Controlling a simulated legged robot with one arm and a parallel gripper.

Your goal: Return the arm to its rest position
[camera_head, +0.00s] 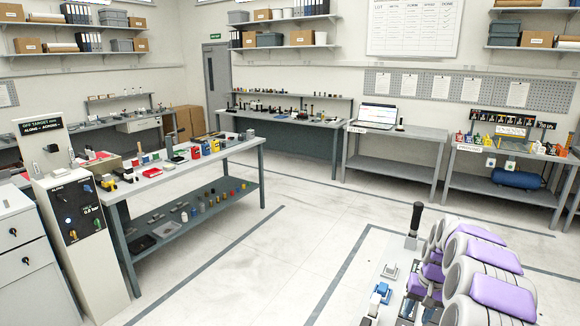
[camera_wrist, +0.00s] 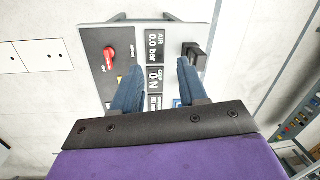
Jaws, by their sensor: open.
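My gripper (camera_wrist: 161,68) shows in the wrist view with its two blue fingers apart and nothing between them. Behind the fingers is a grey control panel (camera_wrist: 97,50) with a red rotary switch (camera_wrist: 109,58), dark display labels (camera_wrist: 153,45) reading "AIR 0.0 bar" and a "GRIP" line, and a black knob (camera_wrist: 195,54). The fingers overlap the lower part of the panel in the picture; I cannot tell whether they touch it. In the head view my white and purple arm fills the lower right corner, and I cannot make out the gripper there.
Beside my arm in the head view is a pale machine top (camera_head: 390,275) with a black upright handle (camera_head: 415,219). A workbench (camera_head: 150,181) with many small parts stands left, next to a white control cabinet (camera_head: 82,225). The floor (camera_head: 240,265) between is clear.

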